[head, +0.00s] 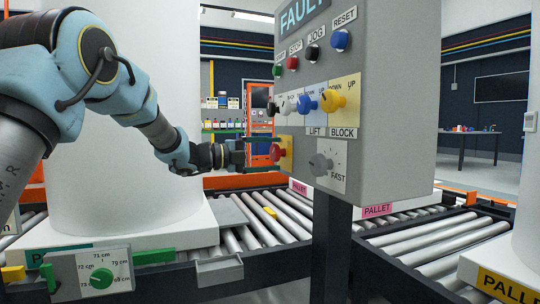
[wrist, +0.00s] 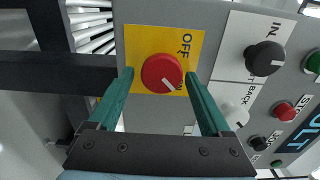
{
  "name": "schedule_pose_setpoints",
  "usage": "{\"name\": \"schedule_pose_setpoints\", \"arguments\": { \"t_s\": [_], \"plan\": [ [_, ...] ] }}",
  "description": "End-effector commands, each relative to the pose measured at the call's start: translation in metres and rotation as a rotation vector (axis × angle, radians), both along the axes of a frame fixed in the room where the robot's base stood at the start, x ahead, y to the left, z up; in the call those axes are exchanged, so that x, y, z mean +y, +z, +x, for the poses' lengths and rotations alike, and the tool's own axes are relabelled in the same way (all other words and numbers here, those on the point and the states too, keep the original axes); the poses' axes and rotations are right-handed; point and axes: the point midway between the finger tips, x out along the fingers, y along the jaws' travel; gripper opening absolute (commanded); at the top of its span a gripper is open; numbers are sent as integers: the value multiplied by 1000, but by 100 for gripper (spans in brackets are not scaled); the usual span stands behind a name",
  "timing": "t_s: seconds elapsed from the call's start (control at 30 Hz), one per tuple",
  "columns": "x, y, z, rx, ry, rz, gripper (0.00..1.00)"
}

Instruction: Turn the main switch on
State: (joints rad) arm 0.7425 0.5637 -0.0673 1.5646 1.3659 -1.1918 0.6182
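The main switch is a red round knob (wrist: 162,73) on a yellow plate (wrist: 143,41) in the wrist view. A white mark on the knob points to the lower right. The word OFF is on the plate above right of the knob. Other lettering by the right finger is partly hidden. My gripper (wrist: 159,76) is open, with one green finger on each side of the knob; I cannot tell whether they touch it. In the head view the red knob (head: 277,152) sits on the near left side of the grey control box, and my gripper (head: 246,153) is just left of it.
The grey control box (head: 385,90) stands on a dark post (head: 332,250) and carries several other knobs and buttons, including a grey dial (head: 320,164) near the red knob. Roller conveyors (head: 270,220) run below. A large white tank (head: 115,185) stands behind my arm.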

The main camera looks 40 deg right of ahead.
Motion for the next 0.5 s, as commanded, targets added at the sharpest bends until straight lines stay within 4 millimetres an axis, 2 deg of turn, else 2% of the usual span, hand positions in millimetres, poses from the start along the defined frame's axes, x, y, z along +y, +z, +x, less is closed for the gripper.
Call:
{"name": "schedule_pose_setpoints", "arguments": {
  "t_s": [0.33,0.5],
  "plan": [
    [2,1,1,1,1,-2,91],
    [19,3,8,0,4,-1,91]
  ]
}}
